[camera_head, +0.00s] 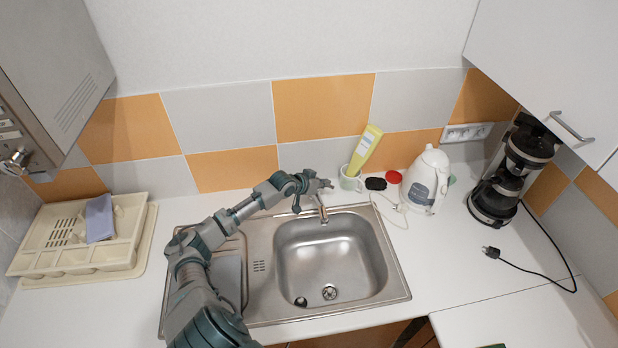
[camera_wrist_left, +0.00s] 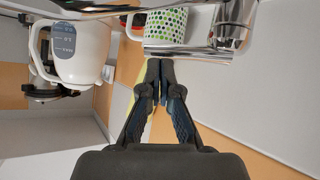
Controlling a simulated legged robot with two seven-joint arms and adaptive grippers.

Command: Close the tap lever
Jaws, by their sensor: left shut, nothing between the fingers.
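The chrome tap stands at the back of the steel sink; its spout (camera_head: 322,212) shows just below my left gripper (camera_head: 326,184) in the head view, and the gripper hides the rest of it. The left wrist view is upside down. There the tap body (camera_wrist_left: 232,28) is at the top right, with the straight chrome lever (camera_wrist_left: 190,51) reaching left from it. My left gripper (camera_wrist_left: 158,65) is shut and empty, its fingertips close to the lever's free end. I cannot tell whether they touch. My right gripper is not in view.
The sink (camera_head: 330,258) is empty. A mug (camera_head: 351,181) with a yellow bottle (camera_head: 366,148), a red lid (camera_head: 394,177), a white kettle (camera_head: 426,182) and a coffee maker (camera_head: 510,175) stand right of the tap. A dish rack (camera_head: 80,262) is at left.

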